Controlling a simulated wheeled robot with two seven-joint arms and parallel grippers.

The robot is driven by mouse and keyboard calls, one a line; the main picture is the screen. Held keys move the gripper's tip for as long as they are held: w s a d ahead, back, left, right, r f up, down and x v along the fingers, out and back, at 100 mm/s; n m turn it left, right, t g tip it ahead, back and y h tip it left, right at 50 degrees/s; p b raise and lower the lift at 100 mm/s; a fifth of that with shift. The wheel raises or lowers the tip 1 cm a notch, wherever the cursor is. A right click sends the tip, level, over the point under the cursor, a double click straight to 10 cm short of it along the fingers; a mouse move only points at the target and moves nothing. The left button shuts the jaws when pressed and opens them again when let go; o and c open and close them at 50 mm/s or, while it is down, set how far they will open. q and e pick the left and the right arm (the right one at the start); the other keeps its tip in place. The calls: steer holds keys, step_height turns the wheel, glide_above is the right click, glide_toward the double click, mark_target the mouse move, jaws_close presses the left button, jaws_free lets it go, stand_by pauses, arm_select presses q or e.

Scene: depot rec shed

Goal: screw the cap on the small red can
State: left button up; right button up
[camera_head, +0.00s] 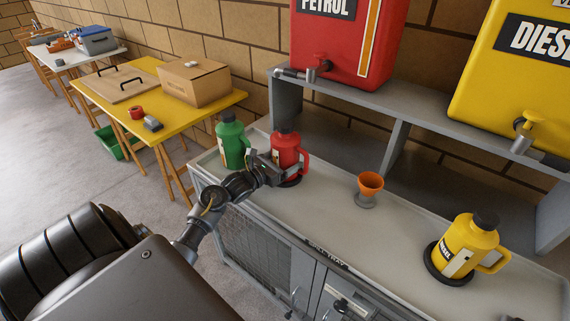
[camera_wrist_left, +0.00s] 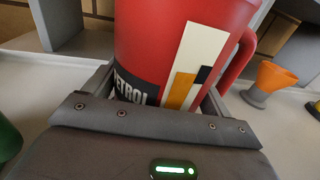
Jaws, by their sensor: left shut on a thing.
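The small red can (camera_head: 288,148) stands upright on the grey worktop, over a dark ring, with its handle to the right. A dark cap (camera_head: 283,130) shows on its top; I cannot tell how tightly it sits. My left gripper (camera_head: 277,171) is shut around the can's lower body from the front. In the left wrist view the red can (camera_wrist_left: 185,45) fills the middle, with a PETROL label and a finger on each side; its top is out of that view. My right gripper is not in view.
A green can (camera_head: 231,142) stands close left of the red one. An orange funnel (camera_head: 370,183) and a yellow can (camera_head: 468,247) stand to the right on the worktop (camera_head: 335,225). A grey shelf (camera_head: 400,115) behind carries a red petrol tank (camera_head: 340,40) and a yellow diesel tank (camera_head: 500,85).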

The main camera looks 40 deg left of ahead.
arm_select(q)
steer(key=shift+r, duration=0.15)
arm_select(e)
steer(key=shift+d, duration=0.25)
arm_select(q)
steer(key=o, duration=1.6)
steer(key=shift+f, duration=0.25)
steer(key=shift+o, duration=0.8)
steer(key=shift+s, duration=0.1)
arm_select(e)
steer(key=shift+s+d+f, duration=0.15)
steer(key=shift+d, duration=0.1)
arm_select(q)
steer(key=shift+r, duration=0.15)
